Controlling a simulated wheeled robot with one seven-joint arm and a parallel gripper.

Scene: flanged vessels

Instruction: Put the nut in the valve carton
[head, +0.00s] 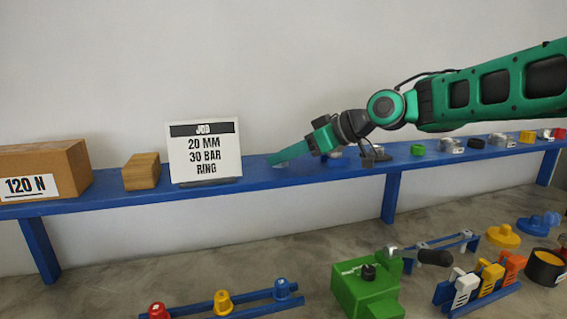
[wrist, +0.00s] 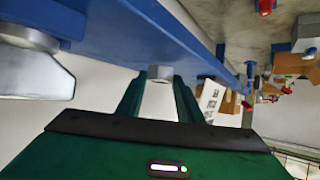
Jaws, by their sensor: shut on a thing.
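My gripper (head: 275,159) is over the blue shelf, just right of the job sign, with its green fingers pointing left. In the wrist view my gripper (wrist: 160,80) is shut on a small grey hexagonal nut (wrist: 160,72) at the fingertips. The nut cannot be made out in the head view. A cardboard box (head: 45,170) labelled "120 N" stands at the shelf's left end. Brown cartons (wrist: 291,66) show small at the right of the wrist view. I cannot tell which box is the valve carton.
The blue shelf (head: 240,191) runs along the wall. A job sign (head: 204,151) reads "20 MM 30 BAR RING", with a wooden block (head: 142,171) left of it. Metal and coloured parts line the shelf's right side. A green fixture (head: 365,287) and coloured racks are below.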

